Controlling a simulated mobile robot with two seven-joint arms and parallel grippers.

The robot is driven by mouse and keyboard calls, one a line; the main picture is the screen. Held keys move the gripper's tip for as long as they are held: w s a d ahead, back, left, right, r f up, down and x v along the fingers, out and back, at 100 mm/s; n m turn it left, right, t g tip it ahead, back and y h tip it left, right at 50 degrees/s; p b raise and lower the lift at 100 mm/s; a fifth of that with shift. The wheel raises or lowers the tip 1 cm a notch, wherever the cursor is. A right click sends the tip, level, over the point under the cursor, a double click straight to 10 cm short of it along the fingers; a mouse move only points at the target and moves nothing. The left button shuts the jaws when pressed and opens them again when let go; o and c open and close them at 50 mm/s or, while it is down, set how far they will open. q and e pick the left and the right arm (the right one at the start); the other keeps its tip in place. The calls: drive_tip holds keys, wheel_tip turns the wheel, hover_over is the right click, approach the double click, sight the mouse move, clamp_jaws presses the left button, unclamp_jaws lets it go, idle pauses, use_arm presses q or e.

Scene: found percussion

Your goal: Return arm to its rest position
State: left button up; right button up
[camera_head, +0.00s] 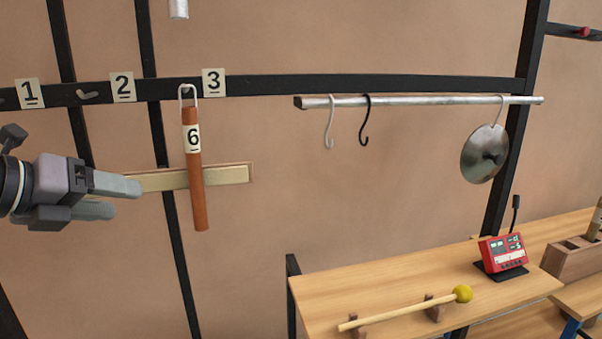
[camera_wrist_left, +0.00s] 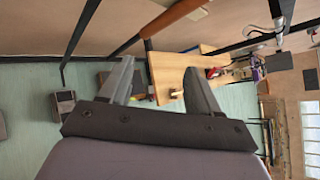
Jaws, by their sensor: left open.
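My left gripper (camera_head: 118,198) is at the left of the head view, with its fingers pointing right. It is open and empty, and the gap between its fingers also shows in the left wrist view (camera_wrist_left: 158,84). A brown tube (camera_head: 198,205) labelled 6 hangs by a metal loop from the black rail, to the right of the fingertips and apart from them. The tube also shows at the top of the left wrist view (camera_wrist_left: 172,17). My right gripper is in neither view.
The black rail (camera_head: 400,84) bears number cards 1, 2 and 3. A metal bar (camera_head: 430,101) holds two hooks and a round metal lid (camera_head: 484,155). A wooden table (camera_head: 370,290) carries a yellow-headed mallet (camera_head: 400,313) and a red device (camera_head: 502,252). A pale strip (camera_head: 228,175) sits behind the tube.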

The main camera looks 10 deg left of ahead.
use_arm(q)
drive_tip(key=w+d+f+n+y, duration=0.1)
drive_tip(key=w+d+f+n, duration=0.1)
drive_tip(key=f+n, duration=0.85)
drive_tip(key=w+d+f+n, duration=0.2)
drive_tip(key=f+n, duration=0.3)
drive_tip(key=f, duration=1)
drive_tip(key=s+d+f+n, duration=0.6)
drive_tip(key=s+f, duration=0.2)
drive_tip(key=f, duration=0.2)
drive_tip(key=s+d+f+n+g+p, duration=0.1)
drive_tip(key=s+d+f+n, duration=0.6)
drive_tip(key=s+f, duration=0.2)
drive_tip(key=shift+f, duration=0.4)
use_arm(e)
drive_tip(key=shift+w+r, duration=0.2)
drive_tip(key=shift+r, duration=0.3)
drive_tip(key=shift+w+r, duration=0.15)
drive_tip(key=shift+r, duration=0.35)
use_arm(q)
drive_tip(key=shift+s, duration=0.1)
